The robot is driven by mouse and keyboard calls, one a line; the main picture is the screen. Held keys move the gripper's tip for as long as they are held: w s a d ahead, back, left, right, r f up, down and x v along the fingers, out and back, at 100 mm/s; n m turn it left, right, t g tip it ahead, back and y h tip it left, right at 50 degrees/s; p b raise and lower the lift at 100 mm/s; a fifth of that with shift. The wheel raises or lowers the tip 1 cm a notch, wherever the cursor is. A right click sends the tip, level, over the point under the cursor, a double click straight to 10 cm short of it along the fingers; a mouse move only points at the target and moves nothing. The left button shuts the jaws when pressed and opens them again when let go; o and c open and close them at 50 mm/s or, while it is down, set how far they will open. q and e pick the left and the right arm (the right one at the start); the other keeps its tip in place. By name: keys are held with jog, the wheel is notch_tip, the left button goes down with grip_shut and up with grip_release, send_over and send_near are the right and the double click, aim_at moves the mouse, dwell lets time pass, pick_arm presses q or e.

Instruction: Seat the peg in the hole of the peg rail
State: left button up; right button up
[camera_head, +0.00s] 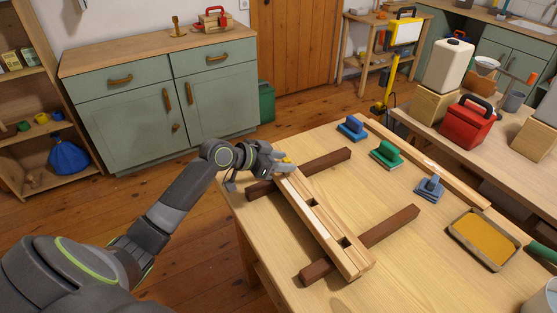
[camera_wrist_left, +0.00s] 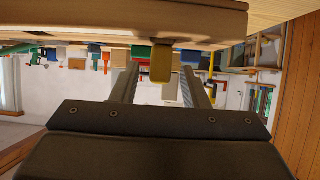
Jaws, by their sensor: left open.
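The peg rail (camera_head: 325,232) is a pale wooden bar lying across two dark brown bars on the table, with two dark square holes showing along it. The yellow peg (camera_head: 287,160) is at the rail's far left end, partly hidden by my left gripper (camera_head: 284,164). In the left wrist view the peg (camera_wrist_left: 161,64) projects from the edge of the rail (camera_wrist_left: 120,18), between the spread fingers of the left gripper (camera_wrist_left: 161,85), with gaps on both sides. How deep the peg sits is hidden. My right gripper is out of view.
Blue (camera_head: 352,128), green (camera_head: 387,153) and grey-blue (camera_head: 430,187) handled blocks stand along the table's far side, near a long wooden strip (camera_head: 432,166). A tray with an orange-yellow surface (camera_head: 485,240) lies at right. The table's left edge is close to my left arm.

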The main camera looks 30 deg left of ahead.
pick_arm(q)
jog(key=shift+r, duration=0.3)
jog(key=shift+s+a, duration=0.25)
jog(key=v, duration=1.1)
jog(key=shift+s+r, duration=0.1)
jog(key=shift+s, duration=0.05)
